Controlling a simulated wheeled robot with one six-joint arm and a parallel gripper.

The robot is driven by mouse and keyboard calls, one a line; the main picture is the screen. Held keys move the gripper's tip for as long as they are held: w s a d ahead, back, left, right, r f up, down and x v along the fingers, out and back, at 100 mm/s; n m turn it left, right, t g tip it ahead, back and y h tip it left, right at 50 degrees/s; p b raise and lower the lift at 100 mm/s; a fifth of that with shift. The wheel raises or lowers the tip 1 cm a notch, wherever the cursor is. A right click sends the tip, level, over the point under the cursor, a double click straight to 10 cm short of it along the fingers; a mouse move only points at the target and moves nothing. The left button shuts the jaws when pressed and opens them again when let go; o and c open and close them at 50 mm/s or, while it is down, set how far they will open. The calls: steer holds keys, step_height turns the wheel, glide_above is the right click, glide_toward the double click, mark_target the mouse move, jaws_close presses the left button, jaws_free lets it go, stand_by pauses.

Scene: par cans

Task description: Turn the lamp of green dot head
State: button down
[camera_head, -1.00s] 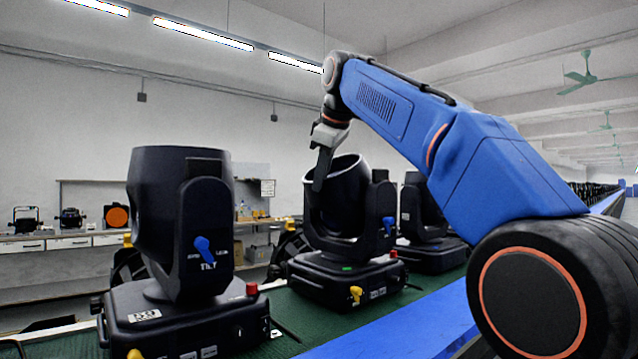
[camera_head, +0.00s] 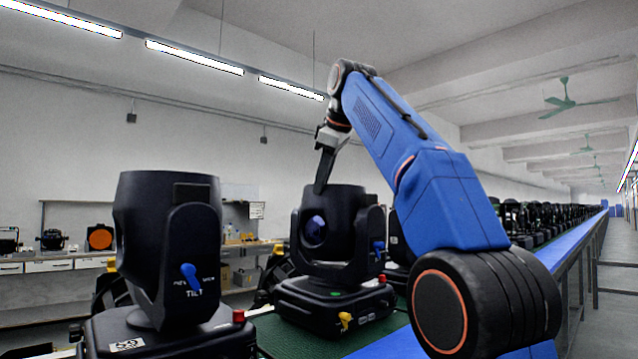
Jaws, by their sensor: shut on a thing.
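The green dot head is the middle black moving head (camera_head: 345,215), with a small green mark (camera_head: 334,294) on its base. Its lamp barrel sits in the yoke, and a round bluish lens (camera_head: 314,230) faces front left. A blue lever (camera_head: 379,250) is on the yoke's side, and a yellow knob (camera_head: 345,319) and a red knob are on the base. My gripper (camera_head: 322,184) reaches down to the upper left edge of the barrel and is shut on it. The exact contact at the fingertips is small and dark.
A larger black head (camera_head: 167,240) with a blue tilt lever stands close at left. Another head is partly hidden behind my arm. They stand on a green belt (camera_head: 290,335) with a blue rail (camera_head: 385,345) at front. A shelf bench lines the back wall.

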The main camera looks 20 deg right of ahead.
steer(key=shift+w+d+f, duration=0.25)
steer(key=shift+w+f, duration=0.15)
steer(key=c, duration=1.9)
jaws_free()
steer(key=shift+w, duration=0.1)
steer(key=v, duration=0.2)
steer(key=shift+d+r, duration=0.1)
steer(key=shift+r, duration=0.15)
steer(key=s+r, duration=0.2)
steer(key=s, duration=1.2)
steer(key=shift+d, duration=0.45)
steer(key=shift+o, duration=0.2)
steer(key=shift+r, duration=0.15)
